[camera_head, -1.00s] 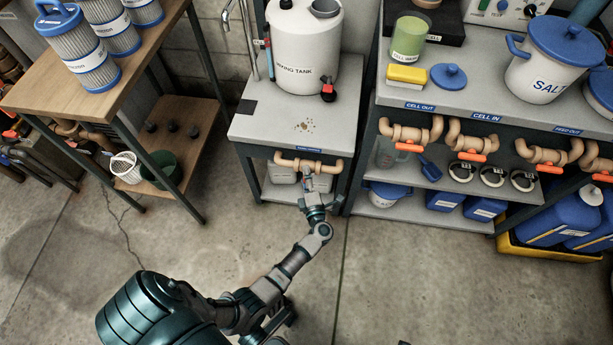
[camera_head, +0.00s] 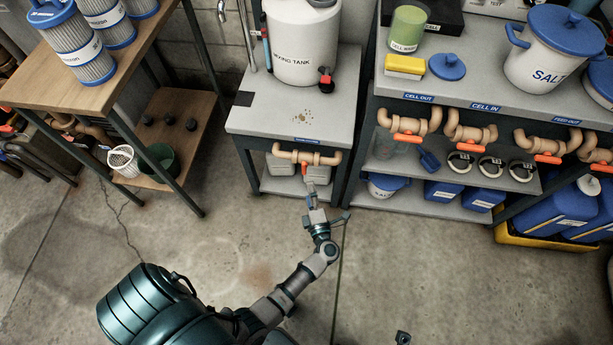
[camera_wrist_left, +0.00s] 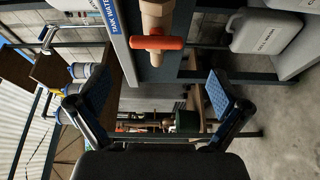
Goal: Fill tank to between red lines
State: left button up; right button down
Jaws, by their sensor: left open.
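The white mixing tank (camera_head: 297,42) stands on the grey stand, cut off at the top. A thin upright tube (camera_head: 266,45) with blue and red marks is at its left; I cannot make out the red lines or the level. A tan pipe with a valve (camera_head: 310,157) runs below the stand's front edge. Its orange handle (camera_head: 304,169) also shows in the left wrist view (camera_wrist_left: 158,43), just beyond my fingers. My left gripper (camera_head: 326,205) is open and empty, in front of and below the handle, apart from it. A small part of mine at the bottom edge may be my right gripper (camera_head: 402,338).
A bench at right has several similar pipes with orange handles (camera_head: 408,138) and a salt pot (camera_head: 547,58). A wooden shelf (camera_head: 150,75) with filters stands left. Pale jugs (camera_head: 282,165) sit under the stand. The floor in front is clear.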

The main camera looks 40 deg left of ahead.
pick_arm(q)
jog(key=shift+v, duration=1.6)
